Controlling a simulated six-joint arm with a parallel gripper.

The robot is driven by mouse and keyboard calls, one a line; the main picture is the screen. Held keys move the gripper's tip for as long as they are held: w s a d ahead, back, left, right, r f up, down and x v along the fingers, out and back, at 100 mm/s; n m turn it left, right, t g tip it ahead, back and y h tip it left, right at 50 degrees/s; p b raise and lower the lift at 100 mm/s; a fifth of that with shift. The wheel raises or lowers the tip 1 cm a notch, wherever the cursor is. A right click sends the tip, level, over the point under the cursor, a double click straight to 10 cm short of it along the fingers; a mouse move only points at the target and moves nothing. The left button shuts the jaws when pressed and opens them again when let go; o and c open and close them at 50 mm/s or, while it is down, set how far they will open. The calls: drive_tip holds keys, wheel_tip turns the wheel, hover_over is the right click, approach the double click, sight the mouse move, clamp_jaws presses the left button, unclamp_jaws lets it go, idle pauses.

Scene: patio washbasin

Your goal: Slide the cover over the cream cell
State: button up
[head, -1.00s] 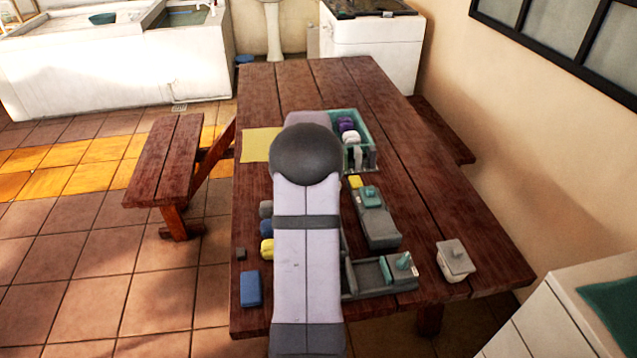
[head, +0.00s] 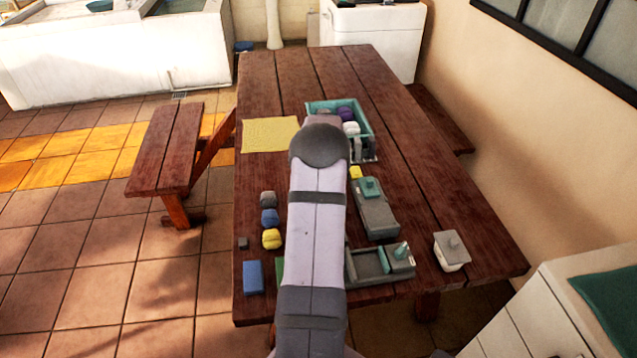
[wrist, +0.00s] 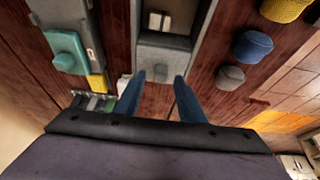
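My gripper (wrist: 160,100) is open and empty in the wrist view, its two blue fingers apart over the wood. Just beyond the fingertips is a grey box (wrist: 176,44) with a recess holding small cream pieces (wrist: 158,20). My arm hides this box in the head view. To its left in the wrist view is a grey block with a teal knobbed piece (wrist: 64,50) on top, which also shows in the head view (head: 369,188). I cannot tell which part is the cover. A second grey tray (head: 360,278) with teal parts sits near the table front.
A teal crate (head: 366,122) holds purple and white balls. Grey, blue (head: 270,217) and yellow (head: 271,239) lumps stand left of my arm. A lidded pot (head: 452,252) is at right, a yellow cloth (head: 269,134) at back left. The table's right side is mostly clear.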

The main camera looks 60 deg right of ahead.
drive_tip(key=shift+w+d+f, duration=0.15)
drive_tip(key=shift+f, duration=0.45)
clamp_jaws()
drive_tip(key=s+a+b, duration=0.2)
drive_tip(key=s+a, duration=0.3)
drive_tip(key=shift+s+a+b, duration=0.25)
drive_tip(key=shift+s+b, duration=0.05)
